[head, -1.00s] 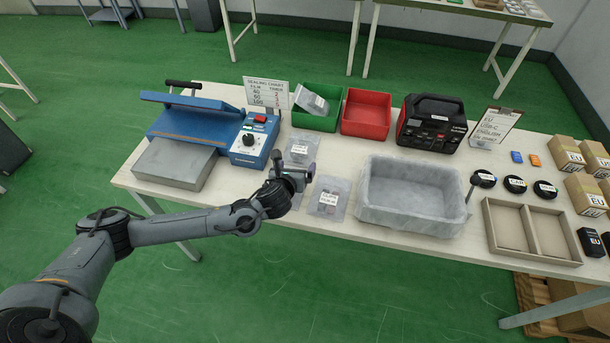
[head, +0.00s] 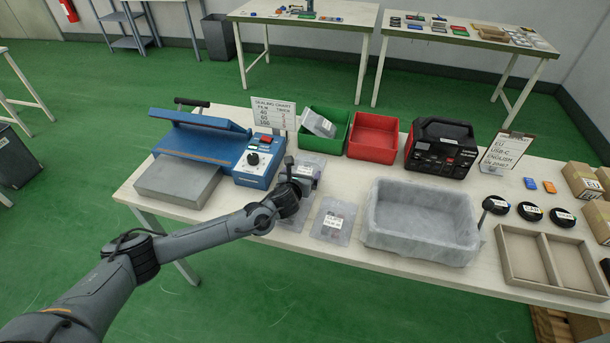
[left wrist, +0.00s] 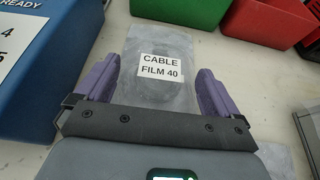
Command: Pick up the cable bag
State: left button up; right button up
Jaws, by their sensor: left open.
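The cable bag (left wrist: 161,70) is a clear pouch with a white label reading CABLE FILM 40, lying flat on the table in the left wrist view. In the left wrist view my left gripper (left wrist: 158,92) is open, with one purple finger on each side of the bag. I cannot tell whether the fingers touch it. My right gripper is not in view.
The blue sealer (head: 262,160) stands close at the left. A green bin (head: 335,139) holding a bag and a red bin (head: 372,136) stand behind. Another clear bag (head: 332,222) lies to the right, then a grey tray (head: 420,243).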

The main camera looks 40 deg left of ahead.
aim_at(307, 169)
pick_arm(q)
jog(key=shift+x, duration=1.2)
jog(key=shift+c, duration=0.2)
jog(key=c, duration=1)
jog(key=shift+r, duration=0.1)
